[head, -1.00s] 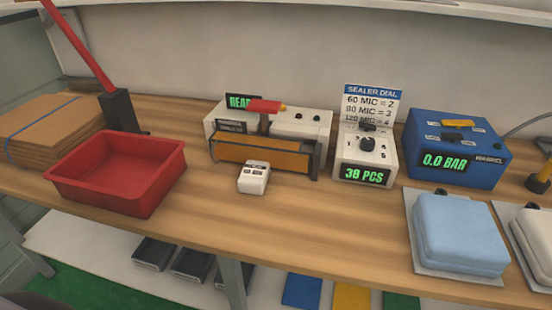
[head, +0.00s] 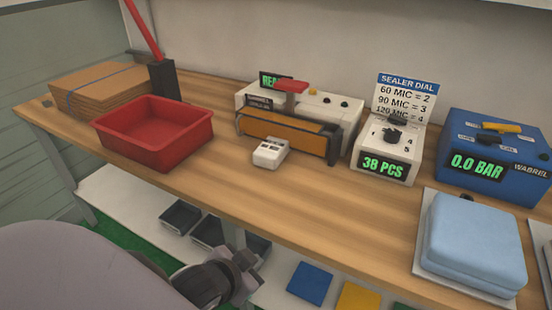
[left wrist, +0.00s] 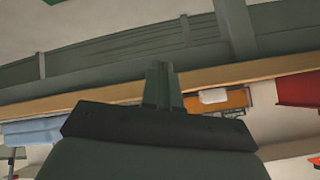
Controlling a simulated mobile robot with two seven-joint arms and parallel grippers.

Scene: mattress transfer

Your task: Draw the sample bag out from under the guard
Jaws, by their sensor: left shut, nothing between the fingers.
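The sealer (head: 310,104) stands on the bench, a white machine with a red lever and a long orange-brown panel (head: 285,134) across its front, which may be the guard. A small white block with dark marks (head: 270,152) sits right in front of that panel. No sample bag can be made out with certainty. In the left wrist view, the orange panel (left wrist: 234,101) and the white block (left wrist: 213,96) show beyond my left gripper (left wrist: 162,75), whose fingers are together and empty, apart from both. In the head view my left arm is low, in front of the bench. My right gripper is not in view.
A red tray (head: 155,150) and stacked cardboard (head: 100,90) are at the left. A dial unit (head: 385,150), a blue box reading 0.0 BAR (head: 495,150) and a light blue pad (head: 470,240) are at the right. The bench front (head: 300,205) is clear. Bins (head: 180,217) lie below.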

